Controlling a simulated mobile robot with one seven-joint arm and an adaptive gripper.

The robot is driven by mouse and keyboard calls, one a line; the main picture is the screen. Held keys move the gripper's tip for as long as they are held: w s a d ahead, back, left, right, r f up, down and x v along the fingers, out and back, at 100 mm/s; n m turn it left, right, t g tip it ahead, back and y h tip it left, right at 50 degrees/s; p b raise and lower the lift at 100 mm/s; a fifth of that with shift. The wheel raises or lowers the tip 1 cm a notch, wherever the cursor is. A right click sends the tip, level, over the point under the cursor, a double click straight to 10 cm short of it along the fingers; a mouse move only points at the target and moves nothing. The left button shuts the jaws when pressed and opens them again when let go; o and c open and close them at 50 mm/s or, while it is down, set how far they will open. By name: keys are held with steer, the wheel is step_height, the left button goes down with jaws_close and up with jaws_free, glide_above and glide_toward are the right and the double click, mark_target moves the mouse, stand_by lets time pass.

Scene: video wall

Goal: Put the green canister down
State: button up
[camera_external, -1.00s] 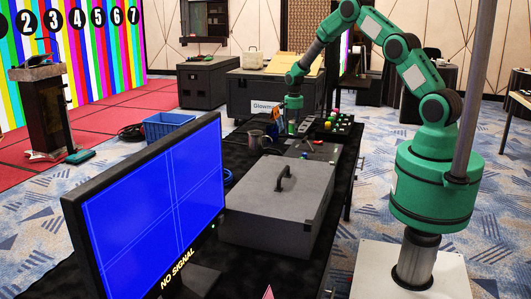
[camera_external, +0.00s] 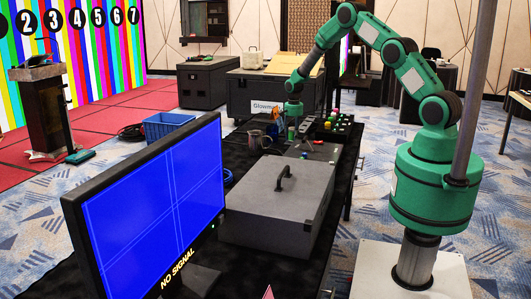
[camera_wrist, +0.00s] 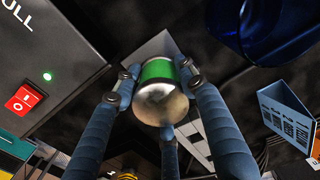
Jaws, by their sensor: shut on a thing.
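The green canister (camera_wrist: 157,70) has a green band and a rounded shiny metal end, which faces the wrist camera. My gripper (camera_wrist: 160,82) has blue-grey fingers closed around the canister. In the outside view my gripper (camera_external: 291,129) points down over the far part of the black-covered table (camera_external: 233,158). The canister is too small there to make out clearly. I cannot tell whether its far end touches the surface.
A grey device with a red switch (camera_wrist: 23,99) is left in the wrist view. Near my gripper stand a mug (camera_external: 258,141) and a panel with coloured buttons (camera_external: 335,122). A grey case (camera_external: 270,207) and a monitor (camera_external: 150,205) are nearer. A blue crate (camera_external: 167,125) is beyond the table.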

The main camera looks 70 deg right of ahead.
steer(key=shift+f, duration=0.1)
steer(key=o, duration=1.3)
steer(key=shift+c, duration=0.2)
step_height(320, 180, up, 12)
steer(key=p, duration=0.2)
steer(key=shift+p, duration=0.3)
